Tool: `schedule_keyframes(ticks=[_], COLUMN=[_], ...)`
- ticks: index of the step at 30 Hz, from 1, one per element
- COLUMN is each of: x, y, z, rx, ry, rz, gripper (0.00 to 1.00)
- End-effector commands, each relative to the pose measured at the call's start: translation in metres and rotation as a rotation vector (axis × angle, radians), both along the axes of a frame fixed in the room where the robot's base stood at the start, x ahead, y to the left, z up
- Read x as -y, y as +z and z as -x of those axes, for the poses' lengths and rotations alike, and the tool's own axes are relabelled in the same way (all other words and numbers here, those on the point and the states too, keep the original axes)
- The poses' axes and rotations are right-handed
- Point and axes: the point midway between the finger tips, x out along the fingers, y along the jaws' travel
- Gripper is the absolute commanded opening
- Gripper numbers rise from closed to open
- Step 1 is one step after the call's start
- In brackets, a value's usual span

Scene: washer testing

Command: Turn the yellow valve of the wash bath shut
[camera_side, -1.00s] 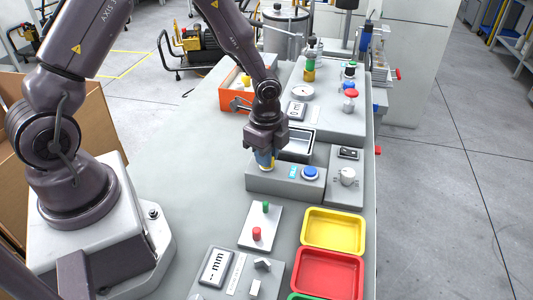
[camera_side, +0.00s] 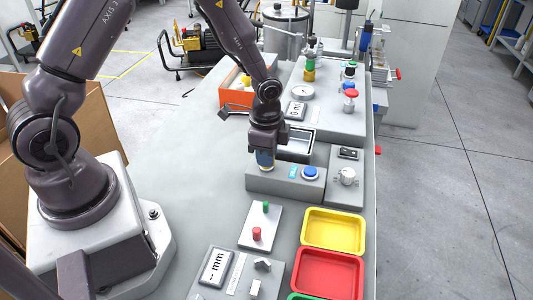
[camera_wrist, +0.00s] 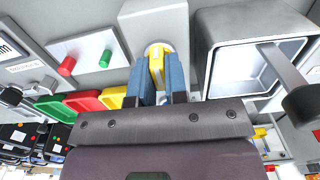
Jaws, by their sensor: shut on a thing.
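The yellow valve (camera_wrist: 156,58) is a flat yellow handle on a round pale base on the grey housing (camera_side: 285,187). In the wrist view, it stands between the two blue fingertips of my gripper (camera_wrist: 157,78), which press on it from both sides. In the side view my gripper (camera_side: 265,159) points straight down onto the left end of the housing and hides nearly all of the valve. The wash bath (camera_side: 296,155) is an open steel basin just behind the housing; it also shows right of the fingers in the wrist view (camera_wrist: 206,75).
A blue button (camera_side: 310,173) sits on the same housing, right of my gripper. A panel with a knob (camera_side: 347,176) stands to its right. Yellow (camera_side: 334,252) and red (camera_side: 330,293) trays lie in front. The bench (camera_side: 180,165) to the left is clear.

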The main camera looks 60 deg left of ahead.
Motion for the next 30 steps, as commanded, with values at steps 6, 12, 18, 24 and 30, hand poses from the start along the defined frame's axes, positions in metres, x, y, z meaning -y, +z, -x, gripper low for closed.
schedule_keyframes(ticks=[6,12,18,24,30], x=[0.001,0.001,0.0,0.0,0.0], y=[0.0,0.0,0.003,0.032,0.078], z=[-0.001,0.0,-0.001,-0.001,-0.001], rx=[0.003,0.001,0.002,0.006,0.008], ry=[-0.004,-0.003,-0.002,-0.001,-0.002], rz=[0.001,0.001,0.001,-0.001,-0.001], gripper=[0.23,0.39,0.39,0.39,0.39])
